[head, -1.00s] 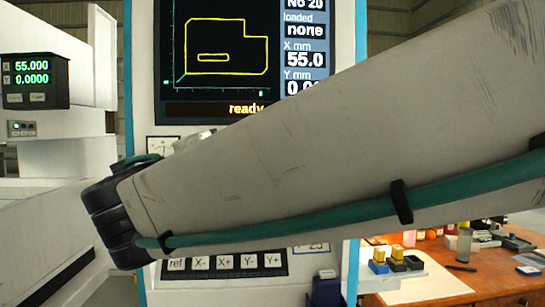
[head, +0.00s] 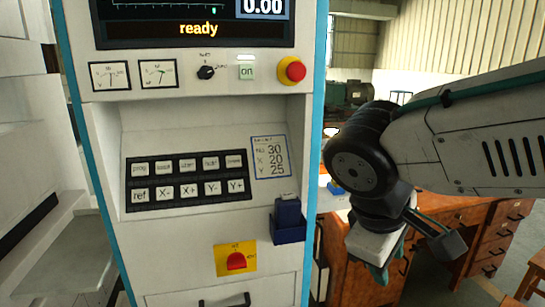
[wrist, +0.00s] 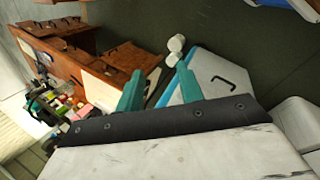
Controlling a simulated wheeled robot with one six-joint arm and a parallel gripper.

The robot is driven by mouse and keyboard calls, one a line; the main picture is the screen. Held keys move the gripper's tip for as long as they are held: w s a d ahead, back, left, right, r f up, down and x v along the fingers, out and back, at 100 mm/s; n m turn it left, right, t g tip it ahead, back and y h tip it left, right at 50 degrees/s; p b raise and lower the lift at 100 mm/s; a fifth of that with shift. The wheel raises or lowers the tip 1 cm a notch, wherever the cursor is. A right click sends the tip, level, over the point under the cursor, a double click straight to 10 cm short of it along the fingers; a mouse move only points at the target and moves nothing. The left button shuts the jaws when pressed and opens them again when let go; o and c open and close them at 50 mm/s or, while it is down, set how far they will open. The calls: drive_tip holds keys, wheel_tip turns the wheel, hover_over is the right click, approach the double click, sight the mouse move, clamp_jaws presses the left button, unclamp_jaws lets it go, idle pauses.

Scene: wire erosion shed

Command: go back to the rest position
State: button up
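My gripper (head: 380,272) hangs at the right of the head view, below my arm's dark wrist joint and in front of the wooden desk. Only a little of its teal fingers shows there. In the wrist view the two teal fingers (wrist: 158,80) stand apart with nothing between them, so it is open and empty. No object is held. The control cabinet (head: 100,130) stands to the left of my gripper, and a gap shows between them in the head view.
The cabinet carries a black key panel (head: 186,180), a red emergency stop button (head: 292,70), a red switch on a yellow plate (head: 236,261) and a dark blue holder (head: 288,229). The wooden desk (head: 455,215) stands behind my arm. Open floor (wrist: 235,40) shows in the wrist view.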

drive_tip(key=s+d+f+m+g+y, duration=0.1)
drive_tip(key=s+d+m+y, duration=0.3)
drive_tip(key=s+d+m, duration=0.4)
drive_tip(key=shift+s+d+f+m, duration=0.3)
drive_tip(key=shift+s+d+f, duration=0.1)
drive_tip(key=shift+d+f, duration=0.25)
